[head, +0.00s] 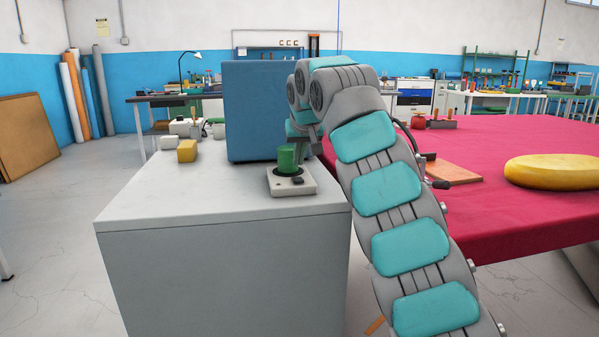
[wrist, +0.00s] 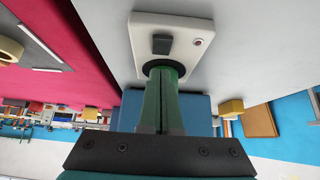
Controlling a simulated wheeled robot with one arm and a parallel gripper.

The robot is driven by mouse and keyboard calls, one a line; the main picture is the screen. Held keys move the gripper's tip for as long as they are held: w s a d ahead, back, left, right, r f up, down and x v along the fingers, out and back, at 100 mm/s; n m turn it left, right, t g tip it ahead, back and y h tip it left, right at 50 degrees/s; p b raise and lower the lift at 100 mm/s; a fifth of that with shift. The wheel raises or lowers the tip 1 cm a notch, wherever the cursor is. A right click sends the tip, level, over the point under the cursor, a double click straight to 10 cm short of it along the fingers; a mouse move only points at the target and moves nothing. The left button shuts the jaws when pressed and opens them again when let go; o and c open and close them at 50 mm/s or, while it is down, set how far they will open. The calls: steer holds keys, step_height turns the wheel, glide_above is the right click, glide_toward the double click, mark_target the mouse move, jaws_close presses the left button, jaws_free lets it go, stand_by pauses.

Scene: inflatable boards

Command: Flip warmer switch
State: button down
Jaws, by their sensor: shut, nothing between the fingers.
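The warmer (head: 306,188) is a flat white unit with a round black plate near the front right corner of the grey cabinet. Its black switch (head: 297,181) is on the near side. The wrist view shows the warmer (wrist: 142,35), the switch (wrist: 161,44) and a small reddish indicator (wrist: 198,41); I cannot tell if it is lit.
A tall blue box (head: 252,112) stands behind the warmer on the grey cabinet (head: 150,205). The red table (head: 500,215) with a yellow round cushion (head: 552,171) is at the right. The cabinet top's front left is clear.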

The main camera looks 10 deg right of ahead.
mark_target(298, 180)
steer(key=shift+s+f+b, duration=0.15)
steer(key=shift+f+b, duration=0.2)
steer(key=shift+f, duration=0.45)
steer(key=shift+s+f+b, duration=0.15)
steer(key=shift+f+b, duration=0.2)
steer(key=shift+f, duration=0.45)
steer(key=shift+f+b, duration=0.45)
steer(key=shift+b, duration=0.65)
steer(key=b, duration=0.3)
steer(key=shift+s+a+f+t, duration=0.1)
steer(key=shift+s+f+t, duration=0.05)
steer(key=shift+f+t, duration=0.2)
steer(key=shift+r, duration=0.45)
steer(key=shift+r+p, duration=0.15)
steer(key=shift+p, duration=0.15)
steer(key=shift+r+p, duration=0.6)
steer(key=shift+r, duration=0.05)
